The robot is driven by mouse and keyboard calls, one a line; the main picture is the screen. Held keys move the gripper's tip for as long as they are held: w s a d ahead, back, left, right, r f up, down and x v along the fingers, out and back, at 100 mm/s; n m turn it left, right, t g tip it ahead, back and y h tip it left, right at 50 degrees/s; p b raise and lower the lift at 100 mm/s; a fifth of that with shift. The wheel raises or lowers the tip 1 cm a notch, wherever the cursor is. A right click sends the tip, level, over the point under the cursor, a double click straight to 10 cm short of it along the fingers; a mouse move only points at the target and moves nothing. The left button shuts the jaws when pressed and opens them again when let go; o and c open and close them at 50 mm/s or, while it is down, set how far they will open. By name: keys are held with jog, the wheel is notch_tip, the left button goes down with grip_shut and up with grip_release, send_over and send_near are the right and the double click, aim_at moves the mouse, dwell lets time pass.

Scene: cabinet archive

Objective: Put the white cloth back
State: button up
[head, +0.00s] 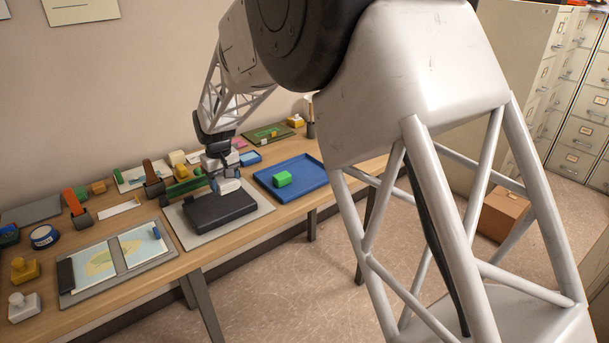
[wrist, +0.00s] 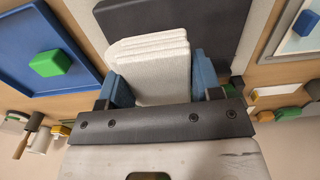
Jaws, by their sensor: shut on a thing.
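The white cloth (wrist: 150,65) is a folded block in the wrist view, between the two blue finger pads of my gripper (wrist: 160,85). My gripper is shut on it. In the head view my gripper (head: 223,175) is over the back edge of a dark, flat slab (head: 218,209), which lies on a grey mat (head: 260,208). The cloth is small there and largely hidden by the gripper. I cannot tell whether the cloth touches the slab.
A blue tray (head: 308,190) with a green block (head: 282,179) lies right of the mat. A map board (head: 117,260) lies to the left.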

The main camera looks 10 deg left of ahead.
jog(key=w+d+f, duration=0.1)
jog(key=w+d, duration=0.2)
jog(key=d, duration=0.5)
jog(key=w+d+f, duration=0.2)
jog(key=w+d, duration=0.2)
jog(key=d, duration=0.5)
jog(key=w+d+f, duration=0.2)
jog(key=w+d, duration=0.1)
jog(key=d, duration=0.6)
jog(key=shift+w, duration=0.15)
jog(key=shift+a, duration=0.1)
send_over(306, 173)
jog(key=shift+f, duration=0.75)
jog(key=shift+f, duration=1.75)
jog(key=shift+f, duration=0.1)
